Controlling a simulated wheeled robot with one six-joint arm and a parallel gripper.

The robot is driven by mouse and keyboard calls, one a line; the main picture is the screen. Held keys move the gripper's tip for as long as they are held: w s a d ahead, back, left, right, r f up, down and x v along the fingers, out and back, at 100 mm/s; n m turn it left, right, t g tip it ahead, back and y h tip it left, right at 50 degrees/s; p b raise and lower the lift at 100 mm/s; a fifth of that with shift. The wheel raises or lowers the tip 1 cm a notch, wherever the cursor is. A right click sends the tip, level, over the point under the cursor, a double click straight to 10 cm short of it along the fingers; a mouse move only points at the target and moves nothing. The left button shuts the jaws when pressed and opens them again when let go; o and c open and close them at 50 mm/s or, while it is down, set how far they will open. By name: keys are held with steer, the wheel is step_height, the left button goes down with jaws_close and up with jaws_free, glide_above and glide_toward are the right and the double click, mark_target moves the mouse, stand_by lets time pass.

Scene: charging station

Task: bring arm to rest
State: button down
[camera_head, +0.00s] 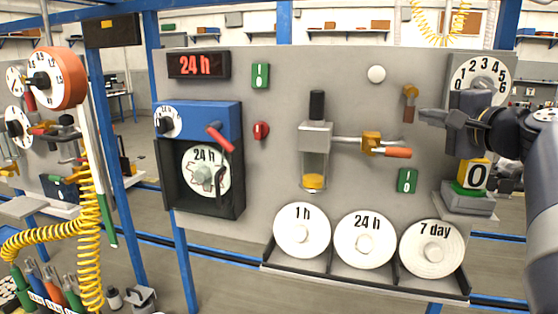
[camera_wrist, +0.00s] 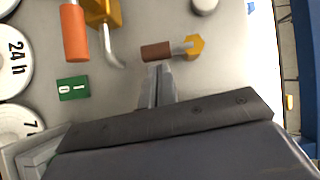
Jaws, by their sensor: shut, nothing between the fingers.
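My gripper (camera_head: 428,114) reaches in from the right in the head view, in front of the grey panel (camera_head: 270,200). Its fingers point left and are together, with nothing between them. In the wrist view my gripper (camera_wrist: 158,72) has its fingertips just below a small brown-handled lever (camera_wrist: 156,51) with a yellow hex base. My arm hides part of the panel's right side, below the numbered dial (camera_head: 482,78).
An orange-handled valve (camera_head: 385,148) and a glass cylinder with a pipe stand out from the panel's middle. A green switch (camera_head: 407,181) is below my gripper. A rack holds white discs marked 1 h (camera_head: 302,216), 24 h (camera_head: 366,222) and 7 day (camera_head: 434,231). A blue box (camera_head: 215,119) is at left.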

steer(key=shift+s+d+r+n+g+h+p, duration=0.1)
steer(key=shift+d+r+n+g+h+p, duration=0.15)
steer(key=shift+r+n+g+h+p, duration=1.05)
steer(key=shift+d+r+n+t+y+p, duration=0.1)
steer(key=shift+d+n+p, duration=0.3)
steer(key=shift+p, duration=1.85)
steer(key=shift+s+d+r+n+g+h+p, duration=0.1)
steer(key=shift+r+n+g+h+p, duration=0.55)
steer(key=shift+n+p, duration=0.8)
steer(key=shift+m+p, duration=0.3)
steer(key=shift+m, duration=0.05)
steer(key=shift+s, duration=0.1)
